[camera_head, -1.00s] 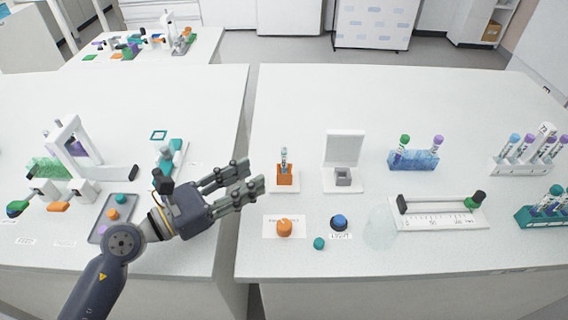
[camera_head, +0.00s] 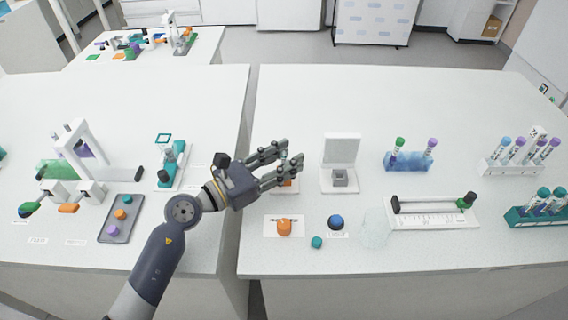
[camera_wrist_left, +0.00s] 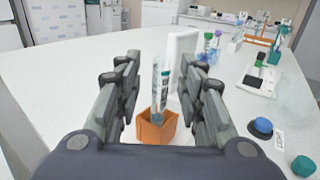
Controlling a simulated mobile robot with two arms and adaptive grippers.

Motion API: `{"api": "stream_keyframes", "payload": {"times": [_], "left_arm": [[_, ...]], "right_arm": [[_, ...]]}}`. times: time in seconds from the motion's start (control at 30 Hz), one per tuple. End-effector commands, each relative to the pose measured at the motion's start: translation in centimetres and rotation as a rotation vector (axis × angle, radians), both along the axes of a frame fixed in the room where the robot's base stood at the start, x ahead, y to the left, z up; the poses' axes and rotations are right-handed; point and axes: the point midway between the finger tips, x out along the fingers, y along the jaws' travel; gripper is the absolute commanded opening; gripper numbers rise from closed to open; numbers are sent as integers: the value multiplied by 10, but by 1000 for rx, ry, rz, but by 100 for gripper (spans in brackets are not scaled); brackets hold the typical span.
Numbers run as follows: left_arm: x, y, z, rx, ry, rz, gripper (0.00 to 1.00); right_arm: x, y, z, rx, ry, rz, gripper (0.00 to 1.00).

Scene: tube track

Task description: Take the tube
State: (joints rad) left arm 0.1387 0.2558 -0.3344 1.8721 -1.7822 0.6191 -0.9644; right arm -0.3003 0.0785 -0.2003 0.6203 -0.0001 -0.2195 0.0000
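The tube (camera_wrist_left: 158,92) stands upright in a small orange holder (camera_wrist_left: 155,126), seen in the left wrist view between my fingers. My left gripper (camera_wrist_left: 160,85) is open, with one finger on each side of the tube and a gap to both. In the head view my left gripper (camera_head: 292,168) is over the orange holder (camera_head: 287,186) and hides most of it and the tube. My right gripper is not in view.
A white stand with an upright panel (camera_head: 341,150) is just right of the holder. An orange knob (camera_head: 284,227), a blue knob (camera_head: 335,222) and a teal cap (camera_head: 317,242) are in front. A blue tube rack (camera_head: 408,162) is further right.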

Motion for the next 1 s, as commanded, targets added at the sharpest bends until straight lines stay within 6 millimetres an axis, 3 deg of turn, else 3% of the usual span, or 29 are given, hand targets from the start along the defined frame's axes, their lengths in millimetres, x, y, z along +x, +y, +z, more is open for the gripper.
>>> {"api": "stream_keyframes", "payload": {"times": [0.07, 0.23, 0.67, 1.0], "left_arm": [[0, 0, 0, 0, 0, 0, 32], [0, 0, 0, 0, 0, 0, 1], [0, 0, 8, 0, -4, 0, 1], [0, 1, 73, 0, -6, 0, 1]], "right_arm": [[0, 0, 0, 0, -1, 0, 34], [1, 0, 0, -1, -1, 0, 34], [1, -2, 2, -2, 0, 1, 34], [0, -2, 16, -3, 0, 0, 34]]}}
